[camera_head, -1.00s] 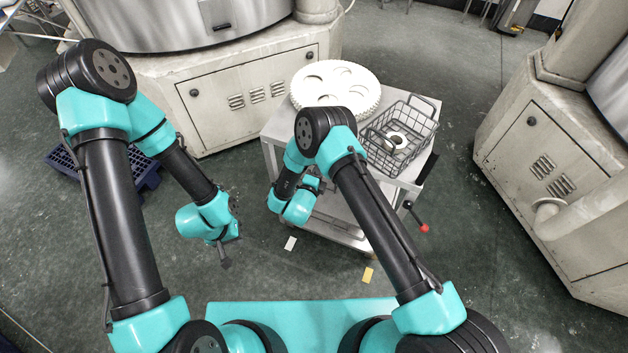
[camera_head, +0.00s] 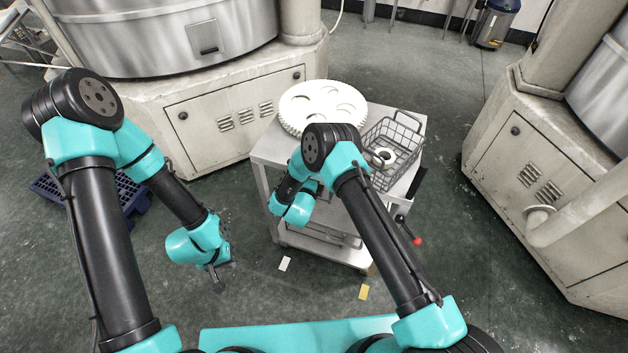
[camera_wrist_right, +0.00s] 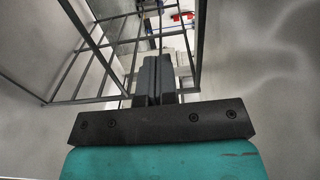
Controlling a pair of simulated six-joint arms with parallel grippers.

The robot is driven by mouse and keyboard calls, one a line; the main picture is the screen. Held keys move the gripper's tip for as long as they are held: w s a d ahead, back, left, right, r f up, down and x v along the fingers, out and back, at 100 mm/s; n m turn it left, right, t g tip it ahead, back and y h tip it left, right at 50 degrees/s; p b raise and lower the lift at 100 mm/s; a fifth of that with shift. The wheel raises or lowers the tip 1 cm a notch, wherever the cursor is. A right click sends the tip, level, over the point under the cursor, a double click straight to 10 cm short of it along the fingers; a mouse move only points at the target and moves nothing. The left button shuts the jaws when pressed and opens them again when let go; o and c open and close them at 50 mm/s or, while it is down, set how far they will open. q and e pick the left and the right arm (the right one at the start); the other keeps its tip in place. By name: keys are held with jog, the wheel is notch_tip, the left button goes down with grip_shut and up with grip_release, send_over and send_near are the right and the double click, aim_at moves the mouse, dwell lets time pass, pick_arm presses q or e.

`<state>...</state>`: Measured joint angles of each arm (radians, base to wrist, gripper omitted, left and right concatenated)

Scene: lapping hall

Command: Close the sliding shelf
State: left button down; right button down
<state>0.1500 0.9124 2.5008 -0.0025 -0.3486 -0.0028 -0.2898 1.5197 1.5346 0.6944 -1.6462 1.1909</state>
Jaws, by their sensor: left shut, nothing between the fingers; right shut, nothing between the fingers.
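A grey metal cart (camera_head: 262,155) stands ahead of me, with tiers below its top. A lower tier (camera_head: 325,248) shows under my right arm with metal rails above it; I cannot tell clearly how far any shelf is slid out. My right gripper is at the cart's near side, its fingers hidden in the head view. In the right wrist view the right gripper (camera_wrist_right: 154,68) is shut and empty, with a wire frame (camera_wrist_right: 88,50) close at its left and ahead. My left gripper (camera_head: 219,282) is shut and empty, pointing down over the floor left of the cart.
A red-knobbed lever (camera_head: 417,241) juts from the cart's right side. Large machines stand behind and right. A dark blue crate (camera_head: 130,195) lies left.

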jog(key=shift+w+d+r, duration=0.15)
jog(key=shift+w, duration=0.25)
jog(key=shift+s, duration=0.1)
jog(key=v, duration=1.4)
jog(key=shift+s, duration=0.35)
jog(key=d+f+n+g+y, duration=0.3)
jog(key=d+n+g+y, duration=0.4)
jog(key=d+n, duration=0.5)
jog(key=s+d+r+n+g+y, duration=0.2)
jog(key=s+d+n+g, duration=0.2)
jog(key=s, duration=0.5)
jog(key=s+d+r+n+g+y, duration=0.2)
jog(key=s+d+n+g, duration=0.2)
jog(key=s, duration=0.6)
jog(key=shift+d+r+n+g, duration=0.3)
jog(key=shift+d+n, duration=0.3)
jog(key=shift+d, duration=0.25)
